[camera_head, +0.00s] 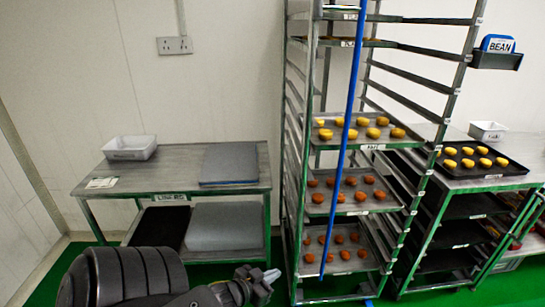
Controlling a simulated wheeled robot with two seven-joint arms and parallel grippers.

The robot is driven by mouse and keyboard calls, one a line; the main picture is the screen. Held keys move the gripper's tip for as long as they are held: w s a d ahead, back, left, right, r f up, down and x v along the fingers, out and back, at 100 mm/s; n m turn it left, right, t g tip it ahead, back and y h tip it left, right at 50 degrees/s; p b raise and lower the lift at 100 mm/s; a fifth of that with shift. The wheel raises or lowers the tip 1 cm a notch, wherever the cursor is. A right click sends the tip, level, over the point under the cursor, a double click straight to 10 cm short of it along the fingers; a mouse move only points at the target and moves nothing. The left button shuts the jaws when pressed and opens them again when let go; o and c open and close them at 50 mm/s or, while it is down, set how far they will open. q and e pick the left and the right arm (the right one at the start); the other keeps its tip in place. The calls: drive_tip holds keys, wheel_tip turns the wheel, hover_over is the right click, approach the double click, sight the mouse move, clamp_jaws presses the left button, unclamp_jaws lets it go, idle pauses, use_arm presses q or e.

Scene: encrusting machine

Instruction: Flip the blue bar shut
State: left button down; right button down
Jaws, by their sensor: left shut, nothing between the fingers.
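The long blue bar (348,120) runs down the front of the tall metal tray rack (302,160). It slants slightly, with its upper part farther right and its lower end near the bottom tray. Its top is cut off by the picture edge. My left gripper (269,278) is low in the view, just left of the rack's lower part. It is shut and empty, apart from the bar. My right gripper is not in view.
The rack holds trays of yellow (373,132) and orange-brown pieces. Left stands a steel table (100,176) with a white bin (130,147) and grey trays (229,164). Right is another table with a dark tray (512,168). Green floor (425,298) shows in front.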

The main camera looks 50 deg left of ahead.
use_arm(q)
drive_tip(key=shift+s+d+f+g, duration=0.15)
drive_tip(key=shift+f+g, duration=0.15)
drive_tip(key=shift+f, duration=0.95)
